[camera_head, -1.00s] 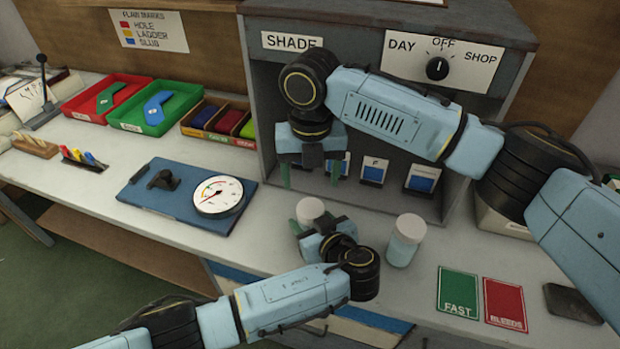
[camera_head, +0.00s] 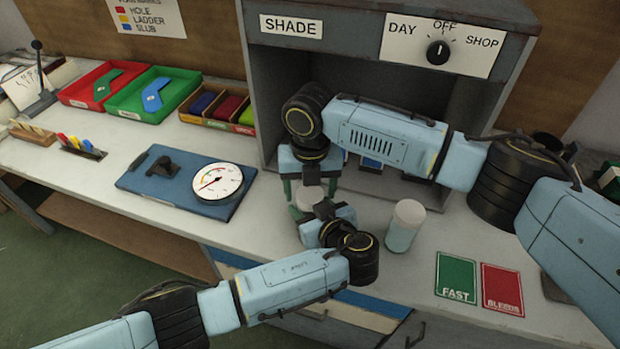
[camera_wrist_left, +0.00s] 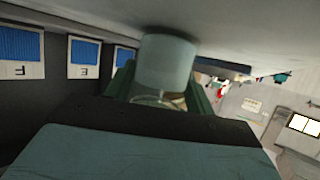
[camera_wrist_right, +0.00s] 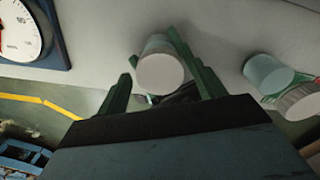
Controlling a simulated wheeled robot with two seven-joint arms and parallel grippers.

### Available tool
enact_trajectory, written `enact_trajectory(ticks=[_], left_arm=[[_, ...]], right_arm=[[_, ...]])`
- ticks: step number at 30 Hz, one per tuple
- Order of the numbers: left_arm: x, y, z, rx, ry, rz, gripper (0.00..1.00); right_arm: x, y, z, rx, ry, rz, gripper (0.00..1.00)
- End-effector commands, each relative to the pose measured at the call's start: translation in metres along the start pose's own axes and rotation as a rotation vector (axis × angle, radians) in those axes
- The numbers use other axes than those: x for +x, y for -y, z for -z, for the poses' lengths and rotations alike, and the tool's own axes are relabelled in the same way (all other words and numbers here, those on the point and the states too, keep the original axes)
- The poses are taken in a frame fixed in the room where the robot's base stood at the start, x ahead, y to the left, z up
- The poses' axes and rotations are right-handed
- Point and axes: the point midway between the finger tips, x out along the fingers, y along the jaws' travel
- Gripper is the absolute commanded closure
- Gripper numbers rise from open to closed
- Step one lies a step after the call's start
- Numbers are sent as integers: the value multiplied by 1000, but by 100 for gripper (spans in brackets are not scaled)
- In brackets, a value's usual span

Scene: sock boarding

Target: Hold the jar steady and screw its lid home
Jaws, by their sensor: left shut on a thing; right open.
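A small pale jar (camera_head: 304,198) stands on the bench in front of the grey cabinet, partly hidden by my grippers. My left gripper (camera_head: 322,213) is shut on it from the front, low down; its pale teal wall shows between green fingers in the left wrist view (camera_wrist_left: 165,65). My right gripper (camera_head: 310,188) points down over the jar, open, with one finger on either side of its pale round top in the right wrist view (camera_wrist_right: 160,73). I cannot tell whether that top is a separate lid or whether the fingers touch it.
A second jar (camera_head: 404,226) with a teal body and white lid stands close on the right. A blue board with a dial (camera_head: 217,181) lies to the left. The cabinet (camera_head: 262,120) stands behind; green (camera_head: 456,277) and red (camera_head: 502,290) cards lie at front right.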

Motion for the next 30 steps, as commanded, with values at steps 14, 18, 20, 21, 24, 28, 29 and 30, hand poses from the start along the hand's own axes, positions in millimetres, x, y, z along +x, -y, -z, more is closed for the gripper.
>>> enact_trajectory(ticks=[14, 18, 20, 21, 24, 28, 29, 30], left_arm=[[0, 0, 0, 0, -1, 0, 100], [0, 0, 0, 0, -1, 0, 100], [0, 0, 0, 0, -1, 0, 100], [0, 0, 0, 0, -1, 0, 100], [0, 0, 0, 0, -1, 0, 100], [0, 0, 0, 0, 0, 0, 100], [0, 0, 0, 0, 0, 0, 100], [0, 0, 0, 0, 0, 0, 100]], right_arm=[[0, 0, 0, -1, 0, 0, 59], [0, 0, 0, -1, 0, 0, 77], [0, 0, 0, 6, 0, -1, 77], [0, -1, 0, 24, 0, -1, 77], [1, -1, 0, 126, -1, -2, 77], [1, -1, 0, 250, -1, -1, 77], [1, -1, 0, 265, -1, -1, 77], [1, -1, 0, 280, -1, -1, 77]])
